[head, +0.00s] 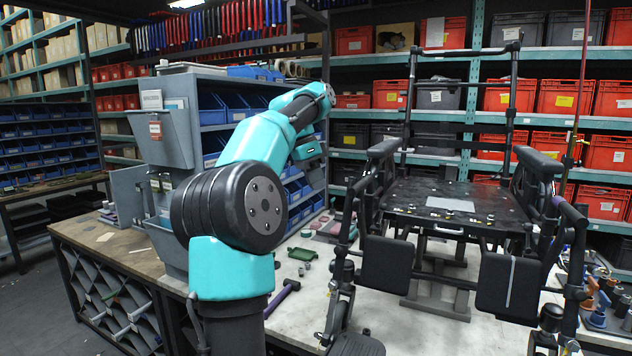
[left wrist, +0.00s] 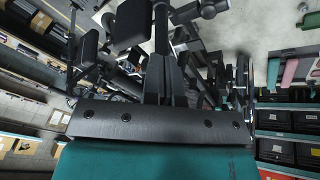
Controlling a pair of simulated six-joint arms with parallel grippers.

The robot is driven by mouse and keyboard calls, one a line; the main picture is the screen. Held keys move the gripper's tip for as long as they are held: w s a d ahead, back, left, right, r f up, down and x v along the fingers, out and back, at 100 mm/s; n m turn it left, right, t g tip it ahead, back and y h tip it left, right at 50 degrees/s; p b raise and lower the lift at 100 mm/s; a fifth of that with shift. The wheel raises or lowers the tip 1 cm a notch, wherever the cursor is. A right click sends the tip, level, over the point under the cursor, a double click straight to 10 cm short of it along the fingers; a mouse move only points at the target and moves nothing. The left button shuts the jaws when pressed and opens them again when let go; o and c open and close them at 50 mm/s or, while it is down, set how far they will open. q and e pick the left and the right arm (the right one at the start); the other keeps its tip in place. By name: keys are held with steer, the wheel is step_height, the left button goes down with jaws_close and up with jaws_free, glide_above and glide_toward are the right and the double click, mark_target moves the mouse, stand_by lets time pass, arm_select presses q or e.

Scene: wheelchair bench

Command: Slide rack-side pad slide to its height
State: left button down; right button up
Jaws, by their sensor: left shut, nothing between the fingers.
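The black wheelchair frame stands on the bench at the right of the head view, with a flat seat plate (head: 450,203). Two dark armrest pads sit at its sides, the left one (head: 383,148) on the blue bin rack's side and the right one (head: 541,162). Two square pads hang in front, left (head: 386,263) and right (head: 508,286). I cannot tell which part is the pad slide. My left arm rises left of the chair; its fingertips are not clear there. In the left wrist view my left gripper (left wrist: 166,68) is shut and empty, with dark pads (left wrist: 131,22) beyond it. My right gripper is not in view.
A blue-grey bin rack (head: 215,100) stands behind my left arm. Shelves with red and grey crates (head: 560,97) fill the back wall. A purple-handled tool (head: 283,298) and small parts lie on the bench. Knobs and fittings (head: 605,300) crowd the right edge.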

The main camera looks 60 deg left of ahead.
arm_select(q)
steer(key=s+d+f+n+t+h, duration=0.2)
steer(key=s+f+n+h, duration=0.15)
steer(key=f+n, duration=0.45)
steer(key=s+d+f+n+t+h, duration=0.2)
steer(key=f+n+h, duration=0.35)
steer(key=f, duration=0.55)
steer(key=s+f+n+t+y, duration=0.3)
steer(key=n+t, duration=0.3)
steer(key=n, duration=0.5)
steer(key=s+a+f+n+t+y, duration=0.1)
steer(key=s+f+n+t+y, duration=0.2)
steer(key=n+t, duration=0.4)
steer(key=n+y, duration=0.1)
steer(key=n, duration=0.3)
steer(key=shift+s+a, duration=0.15)
steer(key=shift+a, duration=0.1)
